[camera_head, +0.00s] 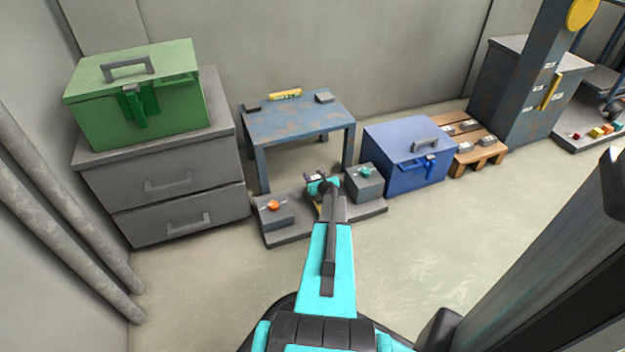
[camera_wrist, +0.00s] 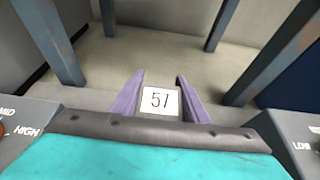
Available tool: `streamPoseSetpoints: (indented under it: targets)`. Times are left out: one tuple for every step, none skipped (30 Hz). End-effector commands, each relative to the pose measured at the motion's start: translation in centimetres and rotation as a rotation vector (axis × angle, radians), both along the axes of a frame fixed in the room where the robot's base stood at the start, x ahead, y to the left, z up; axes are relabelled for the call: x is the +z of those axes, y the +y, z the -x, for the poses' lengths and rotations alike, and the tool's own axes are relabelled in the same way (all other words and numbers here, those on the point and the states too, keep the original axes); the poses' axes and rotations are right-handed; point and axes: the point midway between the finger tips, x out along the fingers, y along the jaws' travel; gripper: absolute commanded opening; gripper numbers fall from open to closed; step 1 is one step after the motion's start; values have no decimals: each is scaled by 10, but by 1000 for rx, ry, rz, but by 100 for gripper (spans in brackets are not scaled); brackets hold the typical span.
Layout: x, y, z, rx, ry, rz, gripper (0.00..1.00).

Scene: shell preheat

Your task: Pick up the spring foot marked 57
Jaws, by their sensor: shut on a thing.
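The spring foot marked 57 (camera_wrist: 160,101) shows its white label in the wrist view, between the two purple fingers of my gripper (camera_wrist: 160,96). The fingers are shut on it, one at each side. The rest of the foot's body is mostly hidden behind the teal and black wrist part. In the head view my gripper (camera_head: 322,186) is over the grey base plate, between two grey control boxes, and my arm hides most of the foot. I cannot tell whether the foot touches the plate.
A control box with an orange knob (camera_head: 273,206) stands close on the left, one with a teal knob (camera_head: 365,173) close on the right. A blue table (camera_head: 298,122) stands behind. A blue toolbox (camera_head: 405,160) is to the right. The floor in front is clear.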

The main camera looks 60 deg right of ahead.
Motion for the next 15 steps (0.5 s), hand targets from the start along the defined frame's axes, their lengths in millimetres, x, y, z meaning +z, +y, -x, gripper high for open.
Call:
streamPoseSetpoints:
  targets:
    - [13,1,0,0,-2,1,9]
    - [18,1,0,0,-2,1,9]
    - [25,1,0,0,-2,1,9]
    - [30,1,0,0,-2,1,9]
    - [35,0,0,0,-1,2,9]
    - [41,0,0,0,-2,1,9]
    - [46,0,0,0,-2,1,9]
    - [50,0,0,0,-2,1,9]
    - [55,0,0,0,-2,1,9]
    - [59,0,0,0,-1,1,9]
    - [62,0,0,0,-1,1,9]
    - [66,0,0,0,-1,1,9]
    - [68,0,0,0,-1,1,9]
    - [70,0,0,0,-1,1,9]
    - [72,0,0,0,-1,0,9]
